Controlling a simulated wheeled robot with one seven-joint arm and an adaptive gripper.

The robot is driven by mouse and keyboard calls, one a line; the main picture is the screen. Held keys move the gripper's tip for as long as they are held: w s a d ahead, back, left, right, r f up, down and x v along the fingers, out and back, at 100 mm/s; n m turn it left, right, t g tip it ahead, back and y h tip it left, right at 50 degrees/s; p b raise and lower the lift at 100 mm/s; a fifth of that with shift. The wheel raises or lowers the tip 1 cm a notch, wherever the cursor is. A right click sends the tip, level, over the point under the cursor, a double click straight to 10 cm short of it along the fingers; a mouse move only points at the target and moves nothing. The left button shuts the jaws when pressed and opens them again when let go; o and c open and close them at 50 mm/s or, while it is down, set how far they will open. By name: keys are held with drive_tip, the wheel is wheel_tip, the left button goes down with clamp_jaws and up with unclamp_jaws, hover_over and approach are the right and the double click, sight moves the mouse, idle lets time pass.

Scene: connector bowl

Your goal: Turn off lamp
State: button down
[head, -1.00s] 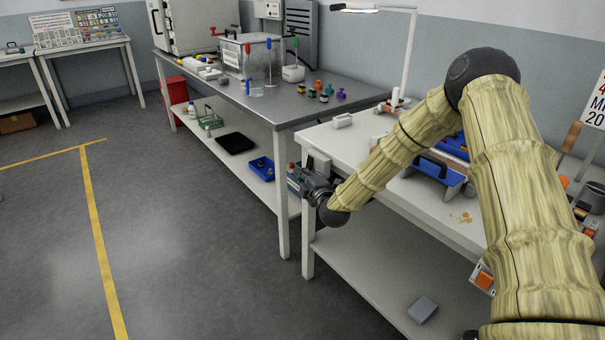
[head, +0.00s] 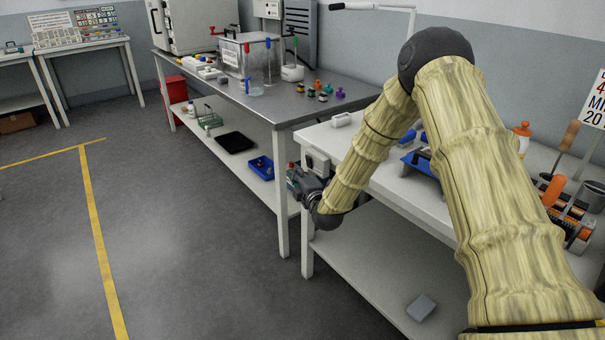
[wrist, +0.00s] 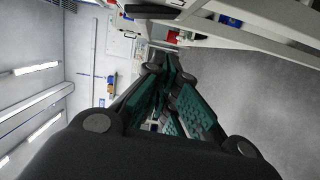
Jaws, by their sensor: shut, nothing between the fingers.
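The desk lamp (head: 350,6) stands at the back of the white bench. Its arm reaches left, and its head shows no glow. A small pale box (head: 317,161) is fixed at the bench's left front corner; whether it is the lamp's switch I cannot tell. My gripper (head: 292,176) is just left of this box, at about its height, and my wrist hides part of the area below it. In the wrist view my gripper's dark green-padded fingers (wrist: 166,68) converge, shut and empty. Most of the lamp post is hidden behind my arm.
The white bench (head: 312,135) holds a blue-sided tray (head: 420,162) and an orange-capped bottle (head: 522,136). A grey metal table (head: 270,108) with small coloured bottles stands behind. The floor at left is clear.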

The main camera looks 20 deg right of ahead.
drive_tip(key=s, duration=1)
drive_tip(key=shift+s+f, duration=0.2)
drive_tip(key=shift+f, duration=0.1)
